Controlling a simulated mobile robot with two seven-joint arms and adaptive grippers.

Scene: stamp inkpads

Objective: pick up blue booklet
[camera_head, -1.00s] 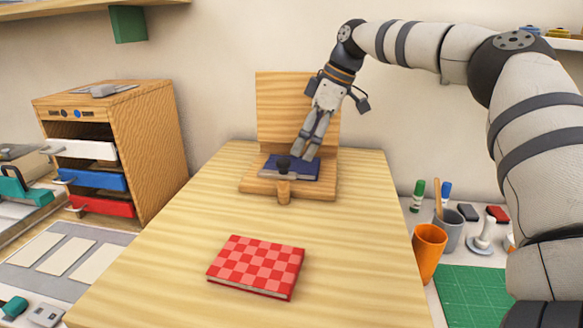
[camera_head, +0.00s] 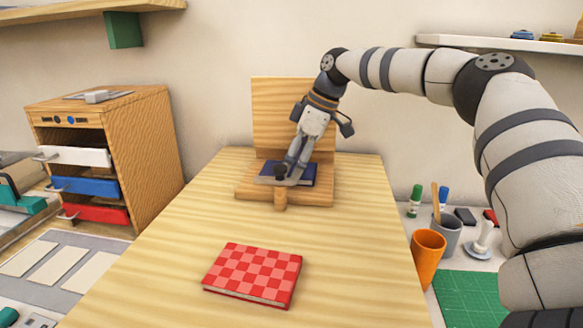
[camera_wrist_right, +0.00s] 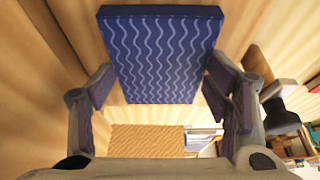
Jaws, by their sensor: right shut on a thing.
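The blue booklet (camera_head: 307,176) lies on the base of a wooden stand (camera_head: 318,198) with an upright back board. My right gripper (camera_head: 293,172) reaches down over the booklet and hides part of it. In the right wrist view the booklet's dark blue cover with pale wavy lines (camera_wrist_right: 160,50) spans the space between the two fingers of the right gripper (camera_wrist_right: 160,92). The fingers are at its two sides, shut on it. The booklet still appears low over the stand; whether it touches the base cannot be told. My left gripper is out of view.
A red checkered book (camera_head: 253,274) lies nearer on the table. An orange cup (camera_head: 427,258) is at the right, a drawer cabinet (camera_head: 150,150) at the left.

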